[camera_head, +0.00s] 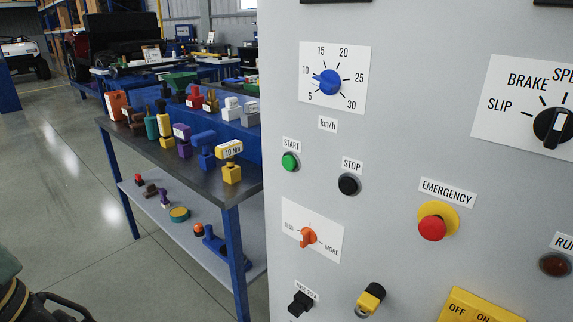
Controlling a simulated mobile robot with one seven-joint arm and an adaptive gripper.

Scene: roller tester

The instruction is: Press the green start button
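The green start button (290,161) is a small round button in a dark ring on the grey panel (390,135), under a START label (291,144). Nothing covers it. What looks like part of my arm with a black gripper (66,305) is cut off at the lower left corner. It is well left of and below the button, apart from the panel. Its fingertips do not show clearly, so I cannot tell whether it is open or shut.
The black stop button (349,184) is just right of the start button. The red emergency button (433,227), blue speed dial (331,83) and orange knob (308,237) share the panel. A workbench (187,158) with several tools stands left of it. Floor is clear further left.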

